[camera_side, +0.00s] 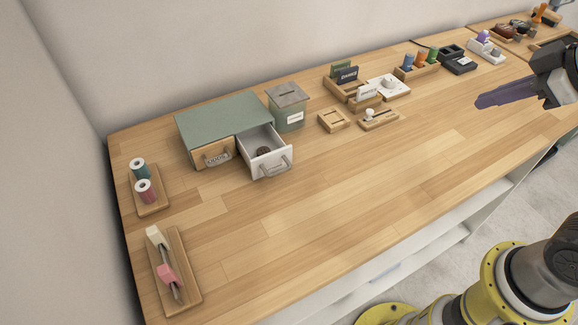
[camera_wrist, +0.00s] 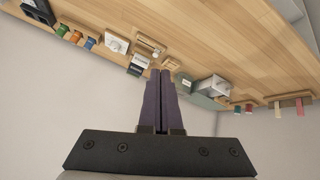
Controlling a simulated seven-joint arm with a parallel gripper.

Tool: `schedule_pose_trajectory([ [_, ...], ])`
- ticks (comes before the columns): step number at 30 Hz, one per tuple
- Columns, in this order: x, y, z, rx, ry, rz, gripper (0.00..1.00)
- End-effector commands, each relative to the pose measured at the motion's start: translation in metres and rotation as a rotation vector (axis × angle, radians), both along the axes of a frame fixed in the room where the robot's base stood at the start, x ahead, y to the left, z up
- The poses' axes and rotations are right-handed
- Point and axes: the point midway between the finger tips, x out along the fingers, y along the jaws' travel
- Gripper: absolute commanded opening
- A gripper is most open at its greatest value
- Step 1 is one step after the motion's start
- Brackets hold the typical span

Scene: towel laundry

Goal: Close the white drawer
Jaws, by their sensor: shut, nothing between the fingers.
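The white drawer (camera_side: 264,149) is pulled out of the right half of a low green-topped cabinet (camera_side: 222,113). Its metal handle (camera_side: 275,168) faces the front, and a small dark round thing (camera_side: 264,151) lies inside it. The white drawer also shows small in the wrist view (camera_wrist: 211,86), with the cabinet beside it. My gripper (camera_side: 490,100) is at the upper right in the side view, above the table and well apart from the drawer. Its purple fingers (camera_wrist: 160,76) are together and empty in the wrist view.
A wooden-front drawer (camera_side: 213,153) sits left of the white one. A green lidded box (camera_side: 288,107) stands right of the cabinet. Several small trays line the back. The table's front middle is clear.

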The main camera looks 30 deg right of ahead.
Motion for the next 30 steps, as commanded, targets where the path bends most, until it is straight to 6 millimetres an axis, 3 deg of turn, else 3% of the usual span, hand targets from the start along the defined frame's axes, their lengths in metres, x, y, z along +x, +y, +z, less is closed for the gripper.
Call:
schedule_pose_trajectory([
  [5, 0.048, 0.049, 0.005, -0.111, -0.041, 0.284, 0.0],
  [9, 0.077, 0.112, -0.004, -0.189, -0.064, 0.535, 0.0],
  [12, 0.084, 0.166, -0.02, -0.23, -0.067, 0.712, 0.0],
  [16, 0.073, 0.218, -0.045, -0.255, -0.035, 0.861, 0.0],
  [18, 0.064, 0.234, -0.056, -0.262, -0.013, 0.909, 0.0],
  [23, 0.052, 0.248, -0.065, -0.267, 0.0, 0.956, 0.0],
  [30, 0.063, 0.256, -0.089, -0.267, 0.006, 0.955, 0.0],
])
